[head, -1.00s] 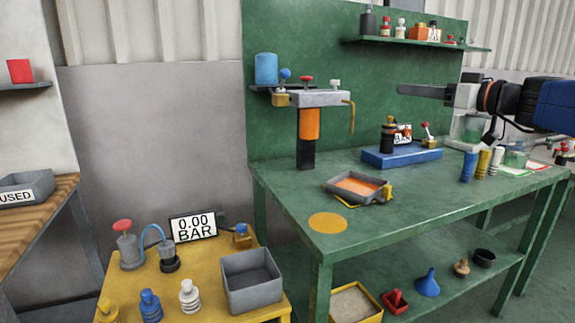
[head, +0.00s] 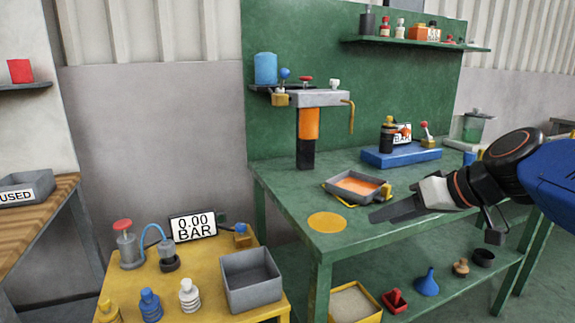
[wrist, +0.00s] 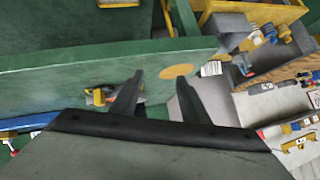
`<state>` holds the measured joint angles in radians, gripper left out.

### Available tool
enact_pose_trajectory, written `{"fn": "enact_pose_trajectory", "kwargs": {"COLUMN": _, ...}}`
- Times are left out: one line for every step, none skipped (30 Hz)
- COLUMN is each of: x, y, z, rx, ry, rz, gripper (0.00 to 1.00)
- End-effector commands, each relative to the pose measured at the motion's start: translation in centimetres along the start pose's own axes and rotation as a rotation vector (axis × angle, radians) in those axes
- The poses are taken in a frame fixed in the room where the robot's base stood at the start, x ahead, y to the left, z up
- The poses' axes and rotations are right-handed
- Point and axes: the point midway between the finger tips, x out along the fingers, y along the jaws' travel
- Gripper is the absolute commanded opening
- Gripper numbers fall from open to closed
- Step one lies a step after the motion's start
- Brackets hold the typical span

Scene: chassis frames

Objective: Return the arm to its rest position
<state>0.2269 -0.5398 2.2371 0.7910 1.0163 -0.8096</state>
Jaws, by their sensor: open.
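My gripper (head: 385,212) is at the right of the head view, in front of the green workbench (head: 290,190), with its dark fingers pointing left. In the wrist view my gripper (wrist: 158,85) shows two dark fingers spread apart with nothing between them. The yellow disc on the bench top (head: 328,222) lies left of the fingertips; it also shows beyond the fingers in the wrist view (wrist: 182,71). My arm reaches in from the right edge and hides part of the bench's right side.
A grey tray with orange contents (head: 357,186) sits on the bench just behind my gripper. A blue base with fittings (head: 402,155) stands further back. A yellow table (head: 205,300) with a grey bin (head: 250,280) is at lower left. A wall shelf (head: 415,43) hangs above.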

Motion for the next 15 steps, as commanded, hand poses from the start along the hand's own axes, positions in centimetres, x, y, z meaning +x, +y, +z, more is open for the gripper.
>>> {"fn": "enact_pose_trajectory", "kwargs": {"x": 0.3, "y": -0.3, "z": 2.9, "rx": 0.018, "ry": -0.053, "rz": 0.030, "gripper": 0.42}}
{"fn": "enact_pose_trajectory", "kwargs": {"x": 0.5, "y": -0.1, "z": 4.5, "rx": 0.034, "ry": -0.085, "rz": 0.053, "gripper": 0.42}}
{"fn": "enact_pose_trajectory", "kwargs": {"x": 0.6, "y": 0.0, "z": 6.6, "rx": 0.053, "ry": -0.123, "rz": 0.086, "gripper": 0.42}}
{"fn": "enact_pose_trajectory", "kwargs": {"x": 0.7, "y": 0.2, "z": 8.2, "rx": 0.067, "ry": -0.150, "rz": 0.112, "gripper": 0.42}}
{"fn": "enact_pose_trajectory", "kwargs": {"x": 0.7, "y": 0.4, "z": 9.7, "rx": 0.079, "ry": -0.175, "rz": 0.140, "gripper": 0.42}}
{"fn": "enact_pose_trajectory", "kwargs": {"x": 0.6, "y": 0.8, "z": 11.7, "rx": 0.095, "ry": -0.207, "rz": 0.178, "gripper": 0.42}}
{"fn": "enact_pose_trajectory", "kwargs": {"x": 0.6, "y": 1.1, "z": 13.1, "rx": 0.107, "ry": -0.227, "rz": 0.207, "gripper": 0.42}}
{"fn": "enact_pose_trajectory", "kwargs": {"x": 0.5, "y": 1.4, "z": 14.4, "rx": 0.116, "ry": -0.246, "rz": 0.237, "gripper": 0.42}}
{"fn": "enact_pose_trajectory", "kwargs": {"x": 0.3, "y": 1.9, "z": 16.1, "rx": 0.128, "ry": -0.267, "rz": 0.276, "gripper": 0.42}}
{"fn": "enact_pose_trajectory", "kwargs": {"x": 0.2, "y": 2.3, "z": 17.2, "rx": 0.135, "ry": -0.280, "rz": 0.304, "gripper": 0.42}}
{"fn": "enact_pose_trajectory", "kwargs": {"x": 0.1, "y": 2.6, "z": 18.2, "rx": 0.143, "ry": -0.289, "rz": 0.331, "gripper": 0.42}}
{"fn": "enact_pose_trajectory", "kwargs": {"x": -0.1, "y": 3.1, "z": 19.5, "rx": 0.149, "ry": -0.301, "rz": 0.365, "gripper": 0.42}}
{"fn": "enact_pose_trajectory", "kwargs": {"x": -0.2, "y": 3.5, "z": 20.2, "rx": 0.155, "ry": -0.306, "rz": 0.389, "gripper": 0.42}}
{"fn": "enact_pose_trajectory", "kwargs": {"x": -0.3, "y": 3.8, "z": 20.9, "rx": 0.159, "ry": -0.310, "rz": 0.409, "gripper": 0.42}}
{"fn": "enact_pose_trajectory", "kwargs": {"x": -0.5, "y": 4.2, "z": 21.6, "rx": 0.163, "ry": -0.315, "rz": 0.433, "gripper": 0.42}}
